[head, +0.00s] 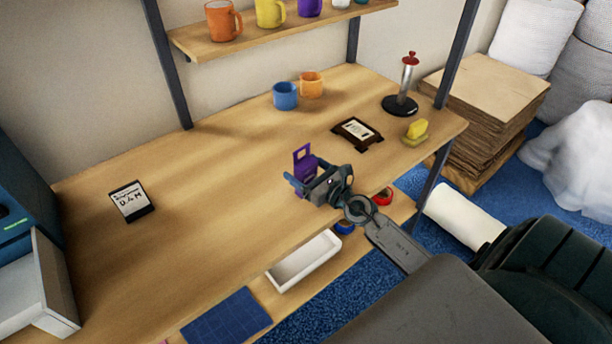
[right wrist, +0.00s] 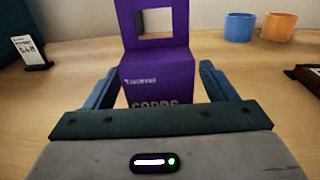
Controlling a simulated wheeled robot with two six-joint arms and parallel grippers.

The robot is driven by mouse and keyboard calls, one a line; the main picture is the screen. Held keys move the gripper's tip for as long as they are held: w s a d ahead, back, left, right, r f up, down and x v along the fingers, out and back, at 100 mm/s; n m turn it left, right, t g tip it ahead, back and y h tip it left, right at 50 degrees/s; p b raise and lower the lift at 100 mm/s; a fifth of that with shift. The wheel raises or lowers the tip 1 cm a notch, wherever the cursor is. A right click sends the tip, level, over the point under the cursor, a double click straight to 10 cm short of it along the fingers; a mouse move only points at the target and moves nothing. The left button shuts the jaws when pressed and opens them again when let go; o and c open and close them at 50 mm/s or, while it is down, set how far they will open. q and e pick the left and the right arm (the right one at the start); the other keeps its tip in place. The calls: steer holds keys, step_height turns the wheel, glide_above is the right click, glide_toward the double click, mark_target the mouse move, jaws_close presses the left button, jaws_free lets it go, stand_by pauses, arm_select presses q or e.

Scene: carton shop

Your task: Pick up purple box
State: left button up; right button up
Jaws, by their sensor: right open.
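The purple box (head: 304,160) stands upright on the wooden table, near its front edge, with a square window in its raised back panel. In the right wrist view the purple box (right wrist: 158,75) is straight ahead, between the two blue fingers. My right gripper (head: 298,183) is open, with one finger on each side of the box. Gaps show between the fingers and the box in the right wrist view (right wrist: 158,92), so I see no grip on it. The lower part of the box is hidden by the gripper. My left gripper is not in view.
A blue mug (head: 285,95) and an orange mug (head: 312,85) stand behind the box. A dark framed stand (head: 357,133), a yellow sponge (head: 417,128) and a red-topped post (head: 406,85) are to the right. A label sign (head: 131,201) is at left. The table's left middle is clear.

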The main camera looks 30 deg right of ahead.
steer(key=shift+w+a, duration=0.15)
steer(key=shift+w, duration=0.65)
steer(key=shift+s, duration=0.1)
steer(key=shift+c, duration=0.5)
steer(key=c, duration=1)
